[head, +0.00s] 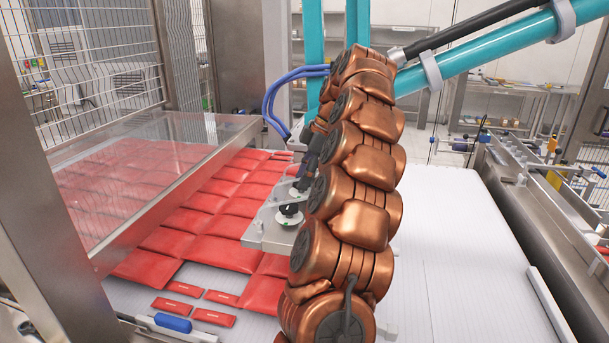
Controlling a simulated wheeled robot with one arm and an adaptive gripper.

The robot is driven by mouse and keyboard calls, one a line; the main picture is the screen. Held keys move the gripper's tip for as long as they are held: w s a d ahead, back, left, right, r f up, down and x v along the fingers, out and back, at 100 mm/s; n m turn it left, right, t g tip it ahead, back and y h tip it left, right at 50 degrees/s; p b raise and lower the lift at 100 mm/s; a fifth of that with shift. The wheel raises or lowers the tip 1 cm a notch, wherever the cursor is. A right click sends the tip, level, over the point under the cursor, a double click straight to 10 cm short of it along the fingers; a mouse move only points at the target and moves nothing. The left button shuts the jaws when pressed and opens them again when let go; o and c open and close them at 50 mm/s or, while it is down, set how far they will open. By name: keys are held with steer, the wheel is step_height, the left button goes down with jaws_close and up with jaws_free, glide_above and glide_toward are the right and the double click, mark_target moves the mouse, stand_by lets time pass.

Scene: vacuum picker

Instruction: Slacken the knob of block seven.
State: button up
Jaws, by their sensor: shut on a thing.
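A light grey picker plate (262,238) carries metal blocks with black knobs, above the red packs. The nearest black knob (290,210) stands free on its block, left of my arm. My dark gripper (301,184) points down just behind that knob and is partly hidden by my copper arm. It is shut on a knob farther back along the plate, whose outline is mostly covered. No block number can be read, so I cannot tell which block is seven. The blocks behind my arm are hidden.
Red packs (205,222) cover the left of the white belt, partly under a clear guard (150,165). Blue hoses (272,100) and a teal strut (490,45) are close behind my arm. The white belt (455,240) on the right is clear.

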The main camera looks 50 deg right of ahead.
steer(key=o, duration=1.1)
steer(key=shift+o, duration=0.2)
steer(key=shift+f+b, duration=0.15)
steer(key=shift+b, duration=0.3)
